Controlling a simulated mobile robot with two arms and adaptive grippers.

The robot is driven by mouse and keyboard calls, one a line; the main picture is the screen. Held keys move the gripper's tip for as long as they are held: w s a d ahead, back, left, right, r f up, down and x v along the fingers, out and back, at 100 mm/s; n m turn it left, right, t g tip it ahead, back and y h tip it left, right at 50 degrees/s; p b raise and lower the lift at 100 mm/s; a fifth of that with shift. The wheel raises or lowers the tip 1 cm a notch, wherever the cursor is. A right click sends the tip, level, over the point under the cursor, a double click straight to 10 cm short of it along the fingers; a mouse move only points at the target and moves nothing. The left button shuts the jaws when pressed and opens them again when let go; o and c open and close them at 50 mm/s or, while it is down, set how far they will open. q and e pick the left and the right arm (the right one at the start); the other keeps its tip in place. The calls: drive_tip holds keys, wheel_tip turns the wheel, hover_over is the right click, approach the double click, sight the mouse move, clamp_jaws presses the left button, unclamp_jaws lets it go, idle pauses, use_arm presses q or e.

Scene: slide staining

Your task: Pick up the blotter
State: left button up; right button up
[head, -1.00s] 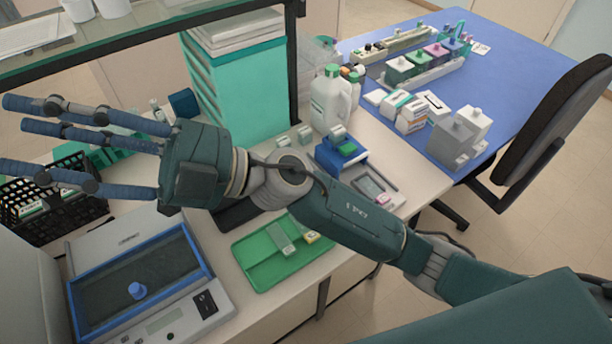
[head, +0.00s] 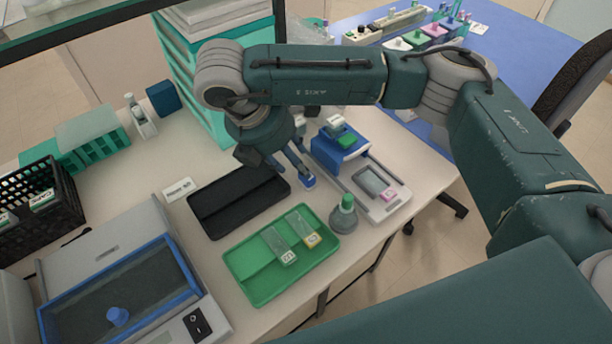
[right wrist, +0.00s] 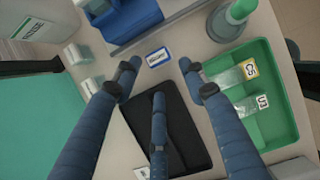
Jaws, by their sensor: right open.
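My right gripper (head: 290,168) has its fingers spread and empty, pointing down over the work table. In the right wrist view the fingertips (right wrist: 160,76) surround a spot just below a small white, blue-edged block with dark print (right wrist: 158,57). This block may be the blotter; its print is too small to read surely. In the head view it shows as a small blue piece (head: 308,181) at the fingertips, beside the black tray (head: 218,212). I cannot tell whether the fingers touch it. My left gripper is not in view.
A green tray (head: 248,288) with slides lies in front. A blue device (head: 326,158), a grey scale-like device (head: 394,212) and a green-topped bottle (head: 345,214) stand close by on the right. A teal cabinet (head: 206,92) rises behind; a blue-framed unit (head: 178,248) is at left.

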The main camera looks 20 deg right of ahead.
sight(309, 185)
drive_tip(key=shift+x, duration=1)
drive_tip(key=shift+w+d+f+p, duration=0.15)
drive_tip(key=shift+d+f+p, duration=0.3)
drive_tip(key=shift+p, duration=0.3)
drive_tip(key=x, duration=0.1)
drive_tip(key=p+x, duration=0.1)
drive_tip(key=x, duration=0.1)
drive_tip(key=shift+w+a+f, duration=0.1)
drive_tip(key=shift+a+f, duration=0.05)
drive_tip(key=shift+f, duration=0.55)
drive_tip(key=c, duration=0.8)
